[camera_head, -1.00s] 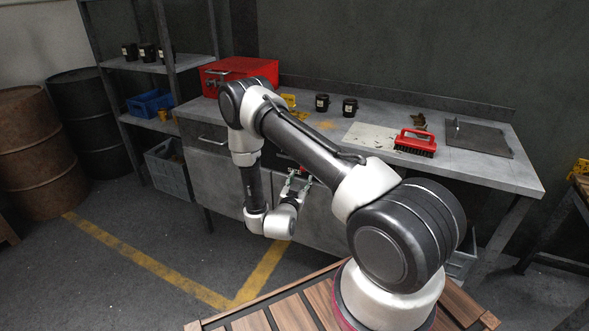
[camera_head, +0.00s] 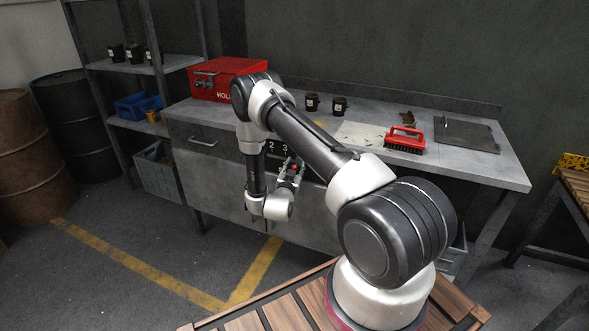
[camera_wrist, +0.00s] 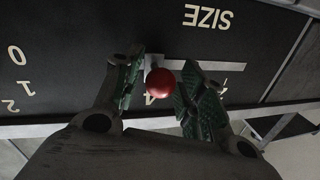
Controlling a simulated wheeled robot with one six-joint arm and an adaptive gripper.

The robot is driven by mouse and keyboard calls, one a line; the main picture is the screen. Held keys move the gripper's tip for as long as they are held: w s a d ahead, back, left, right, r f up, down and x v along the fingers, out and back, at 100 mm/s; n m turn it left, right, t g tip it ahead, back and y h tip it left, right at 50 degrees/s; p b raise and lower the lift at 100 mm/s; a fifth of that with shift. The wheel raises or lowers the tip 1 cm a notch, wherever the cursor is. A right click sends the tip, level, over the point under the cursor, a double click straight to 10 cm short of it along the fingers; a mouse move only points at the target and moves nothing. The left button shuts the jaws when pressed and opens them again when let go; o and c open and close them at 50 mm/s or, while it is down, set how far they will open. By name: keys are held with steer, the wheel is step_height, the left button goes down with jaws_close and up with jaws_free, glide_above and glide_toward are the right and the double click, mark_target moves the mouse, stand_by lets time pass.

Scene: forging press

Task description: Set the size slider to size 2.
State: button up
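The size slider's red ball knob (camera_wrist: 160,82) is near the middle of the wrist view, over a black panel (camera_wrist: 70,50) marked SIZE in upside-down letters. A pale slot strip (camera_wrist: 222,66) shows beside it. A numeral, perhaps a 4, is partly hidden by the knob. My gripper (camera_wrist: 162,72) has its green-padded fingers apart, one on either side of the knob, not visibly clamped on it. In the head view, the red knob (camera_head: 294,167) is small between the fingers of my gripper (camera_head: 291,172), near the numerals 2 and 3. My arm hides part of the panel.
Numerals 0, 1 and 2 show at the left of the wrist view. The workbench (camera_head: 470,165) above carries a red box (camera_head: 229,79), black cups and a red brush (camera_head: 405,140). Shelves and barrels stand to the left. The floor before the bench is open.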

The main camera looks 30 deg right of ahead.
jaws_close()
steer(key=w+a, duration=0.7)
steer(key=w, duration=0.2)
steer(key=shift+w+a, duration=0.35)
steer(key=shift+w, duration=0.05)
steer(key=shift+o, duration=1.8)
jaws_free()
steer(key=shift+a, duration=0.1)
steer(key=v, duration=1.2)
